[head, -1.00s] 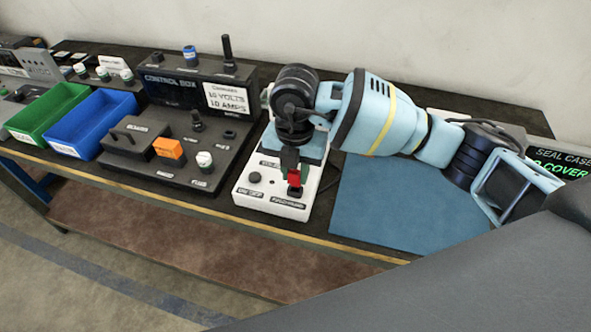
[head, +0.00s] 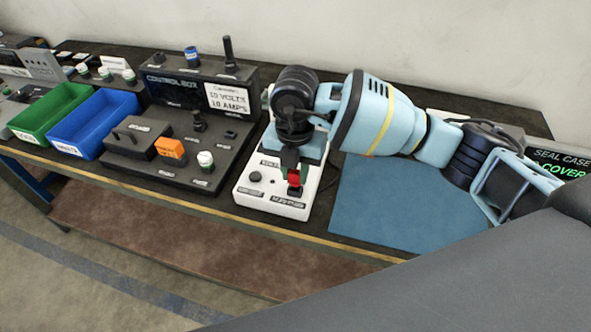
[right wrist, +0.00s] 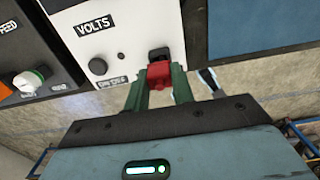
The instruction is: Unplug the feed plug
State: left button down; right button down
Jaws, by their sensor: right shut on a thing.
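The red plug (head: 294,179) is at the front right of a white box (head: 247,203), by a black socket. In the right wrist view the red plug (right wrist: 159,75) sits between the green fingers of my right gripper (right wrist: 158,88), which is shut on it. The black socket (right wrist: 159,53) lies directly beyond the plug; whether the plug's tip is still inside it I cannot tell. In the head view my right gripper (head: 292,165) comes down onto the plug from above. My left gripper is not in view.
A dark control box (head: 180,85) with knobs and an orange part (head: 171,149) stands left of the white box. Blue (head: 92,123) and green (head: 48,113) bins are further left. A blue mat (head: 375,210) lies clear on the right. The bench's front edge is close.

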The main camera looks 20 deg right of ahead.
aim_at(295, 172)
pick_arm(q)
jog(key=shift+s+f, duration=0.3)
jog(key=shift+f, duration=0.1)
pick_arm(e)
jog(key=shift+f, duration=1.35)
jog(key=c, duration=1.1)
grip_release()
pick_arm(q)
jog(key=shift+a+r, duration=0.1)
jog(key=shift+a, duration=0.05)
pick_arm(e)
notch_tip(295, 172, up, 8)
jog(key=shift+f, duration=0.1)
